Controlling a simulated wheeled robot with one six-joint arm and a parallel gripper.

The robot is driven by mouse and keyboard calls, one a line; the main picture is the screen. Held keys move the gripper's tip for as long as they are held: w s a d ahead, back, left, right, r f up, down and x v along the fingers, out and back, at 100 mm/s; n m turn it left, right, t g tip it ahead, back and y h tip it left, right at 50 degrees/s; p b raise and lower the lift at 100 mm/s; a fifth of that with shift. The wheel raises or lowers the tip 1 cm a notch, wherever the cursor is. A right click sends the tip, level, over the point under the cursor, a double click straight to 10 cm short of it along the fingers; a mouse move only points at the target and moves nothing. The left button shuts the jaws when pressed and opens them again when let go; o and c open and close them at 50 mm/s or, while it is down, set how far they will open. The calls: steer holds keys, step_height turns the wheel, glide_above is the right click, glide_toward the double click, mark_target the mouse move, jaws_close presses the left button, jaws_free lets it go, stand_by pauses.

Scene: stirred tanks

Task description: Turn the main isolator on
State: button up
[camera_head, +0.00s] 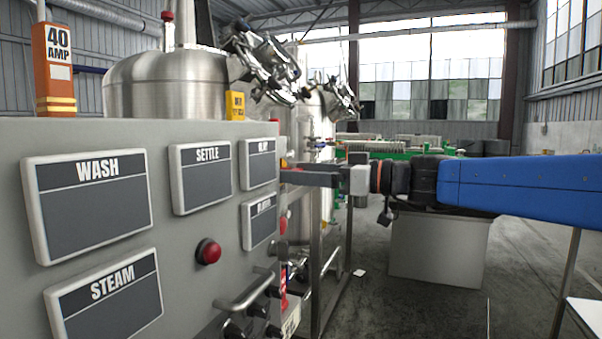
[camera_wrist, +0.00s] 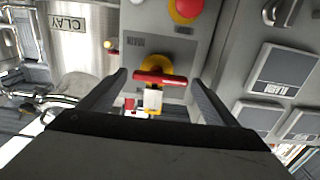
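The main isolator appears in the wrist view as a red bar handle (camera_wrist: 160,78) lying crosswise over a yellow disc (camera_wrist: 165,65) on a grey panel. A white and yellow piece (camera_wrist: 153,99) sits by the handle, with small red bits beside it. My gripper (camera_wrist: 157,80) is open, with one finger at each side of the handle and a gap to both ends. I cannot tell how deep the fingers reach. In the head view my gripper (camera_head: 309,174) is side-on at the panel's far end, and the isolator is mostly hidden there.
A red button on yellow (camera_wrist: 186,9) sits near the isolator. The grey cabinet (camera_head: 180,235) carries label plates, a red button (camera_head: 208,251) and a bar handle (camera_head: 243,290). Steel tanks (camera_head: 165,82) stand behind. The floor at right is partly clear.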

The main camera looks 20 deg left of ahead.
steer(key=c, duration=0.8)
steer(key=shift+m, duration=0.3)
steer(key=m, duration=0.8)
steer(key=shift+w+r+m, duration=0.2)
steer(key=shift+w+m, duration=0.05)
steer(key=shift+m, duration=0.15)
steer(key=shift+w+f+m, duration=0.1)
steer(key=shift+w+m, duration=0.1)
steer(key=shift+m, duration=1.9)
steer(key=shift+w+m, duration=0.15)
steer(key=shift+m, duration=2.25)
